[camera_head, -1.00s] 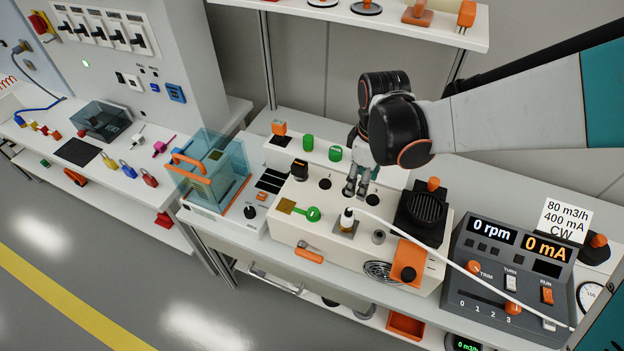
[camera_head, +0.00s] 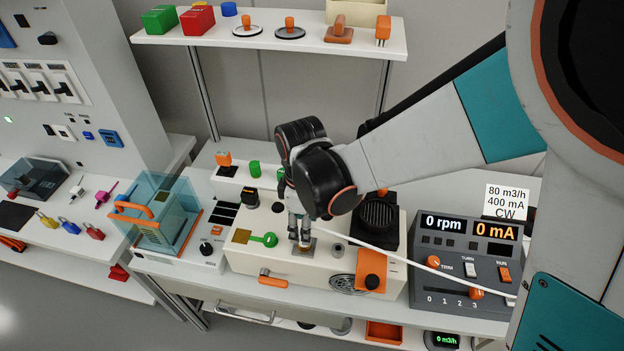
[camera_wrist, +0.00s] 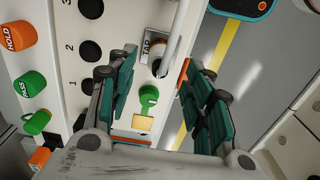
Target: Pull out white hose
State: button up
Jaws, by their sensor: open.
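The white hose (camera_head: 400,259) runs from the fitting area on top of the cream box across to the right, over the grey control panel. My gripper (camera_head: 300,240) points down over the small metal plate (camera_head: 305,254) at the hose's left end, and its fingers partly hide that end. In the wrist view my gripper (camera_wrist: 160,90) is open, with teal fingers apart. A white hose end with a dark tip (camera_wrist: 155,52) shows between and slightly beyond the fingers, beside a TAP label. I cannot tell whether a finger touches it.
The cream box (camera_head: 245,262) carries a green key-shaped piece (camera_head: 265,240), a black ribbed cylinder (camera_head: 379,215) and an orange block (camera_head: 371,278). The grey control panel (camera_head: 460,255) stands to the right. A clear blue box (camera_head: 160,215) stands left. A shelf (camera_head: 270,42) hangs behind.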

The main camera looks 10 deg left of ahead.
notch_tip(320, 180, down, 6)
jog(key=b, duration=0.4)
jog(key=shift+f, duration=0.25)
jog(key=shift+b, duration=0.45)
dwell(0.7)
grip_shut()
jog(key=shift+r, duration=0.1)
jog(key=shift+r+p, duration=2.15)
jog(key=shift+r, duration=0.85)
